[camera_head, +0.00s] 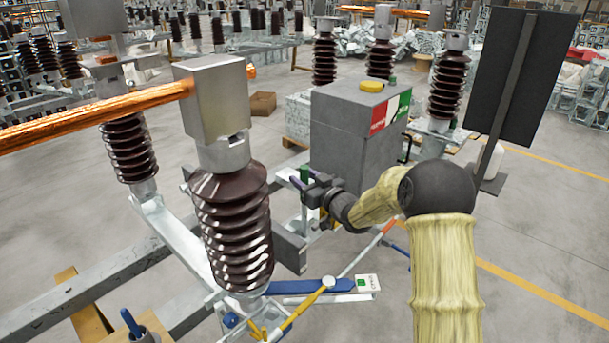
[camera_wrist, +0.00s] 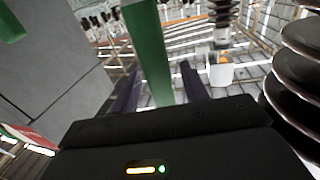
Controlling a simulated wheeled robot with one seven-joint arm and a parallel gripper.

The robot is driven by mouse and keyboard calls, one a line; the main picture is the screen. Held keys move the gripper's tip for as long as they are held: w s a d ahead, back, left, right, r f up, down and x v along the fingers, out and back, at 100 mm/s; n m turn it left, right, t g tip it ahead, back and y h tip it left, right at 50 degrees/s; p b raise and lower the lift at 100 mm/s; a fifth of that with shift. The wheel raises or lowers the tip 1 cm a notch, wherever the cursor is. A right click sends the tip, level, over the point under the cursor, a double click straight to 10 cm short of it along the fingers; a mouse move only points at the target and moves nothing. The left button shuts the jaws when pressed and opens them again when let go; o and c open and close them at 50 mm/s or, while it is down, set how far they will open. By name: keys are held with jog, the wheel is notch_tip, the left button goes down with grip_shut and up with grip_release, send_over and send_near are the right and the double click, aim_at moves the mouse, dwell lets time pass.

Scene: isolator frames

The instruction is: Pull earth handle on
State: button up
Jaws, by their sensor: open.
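A green upright bar (camera_wrist: 150,50), which looks like the earth handle, stands between the two dark fingers of my gripper (camera_wrist: 160,88) in the wrist view. The fingers are apart, one on each side of it; I cannot tell whether either touches it. In the head view my gripper (camera_head: 301,178) reaches left in front of the grey cabinet, and only a small part of the green bar (camera_head: 306,172) shows by the fingertips. The bar's lower end is hidden behind my gripper in the wrist view.
The grey cabinet (camera_head: 345,135) stands just behind my gripper. A large brown ribbed insulator (camera_head: 232,230) stands to the left. A blue lever (camera_head: 310,287) with a white tag (camera_head: 367,284) and a yellow lever (camera_head: 304,306) lie below. A dark panel (camera_head: 520,70) stands at the right.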

jog(key=shift+w+a, duration=0.1)
jog(key=shift+w, duration=0.1)
jog(key=shift+c, duration=0.3)
grip_shut()
